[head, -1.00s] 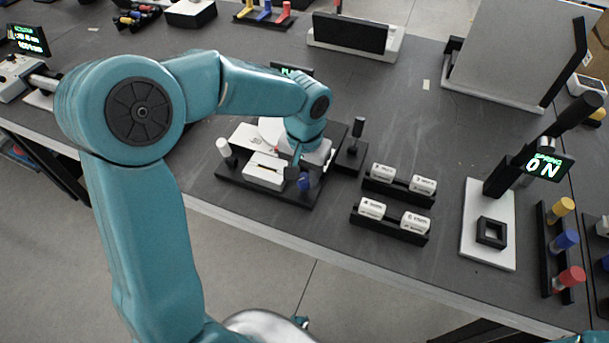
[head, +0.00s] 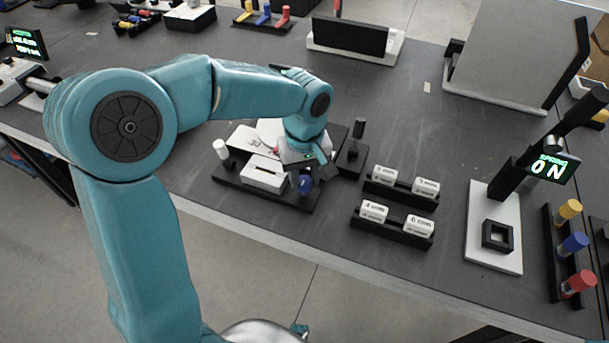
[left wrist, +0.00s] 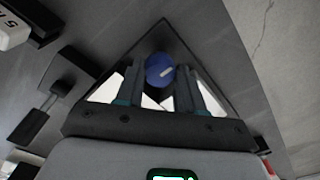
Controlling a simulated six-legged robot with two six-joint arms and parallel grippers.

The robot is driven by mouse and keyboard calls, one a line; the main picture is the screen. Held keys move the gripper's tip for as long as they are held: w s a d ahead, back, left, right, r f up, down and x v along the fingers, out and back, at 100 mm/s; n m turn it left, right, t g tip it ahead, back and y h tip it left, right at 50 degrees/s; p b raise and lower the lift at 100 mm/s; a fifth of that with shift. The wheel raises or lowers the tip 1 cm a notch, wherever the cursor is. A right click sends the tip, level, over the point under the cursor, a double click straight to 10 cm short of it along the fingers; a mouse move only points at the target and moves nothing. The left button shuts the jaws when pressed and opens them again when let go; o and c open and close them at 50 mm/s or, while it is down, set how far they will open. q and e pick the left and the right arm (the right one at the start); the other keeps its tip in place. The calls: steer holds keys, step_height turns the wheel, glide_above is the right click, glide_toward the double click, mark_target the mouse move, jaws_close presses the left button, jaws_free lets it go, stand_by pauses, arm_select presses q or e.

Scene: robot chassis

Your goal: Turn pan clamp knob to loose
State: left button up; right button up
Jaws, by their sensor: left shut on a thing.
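The pan clamp knob is a small blue round knob (head: 305,183) with a pale mark on its face, at the front right of a device on a black base (head: 262,196). In the left wrist view the knob (left wrist: 160,70) sits between the fingertips. My left gripper (head: 309,170) reaches down to it from above, and its two dark fingers (left wrist: 163,84) are shut on the knob's sides. The arm hides part of the device in the head view. My right gripper is in neither view.
A black-handled stand (head: 354,146) stands just right of the device. A spring tester with a lit display (head: 549,167) stands at the far right. The bench's front edge runs close below the device.

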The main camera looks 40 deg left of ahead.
mark_target(304, 181)
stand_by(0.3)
arm_select(q)
steer(key=o, duration=1)
steer(key=shift+o, duration=0.2)
step_height(304, 181, up, 16)
steer(key=p, duration=0.3)
steer(key=shift+r, duration=0.15)
steer(key=shift+s, duration=0.15)
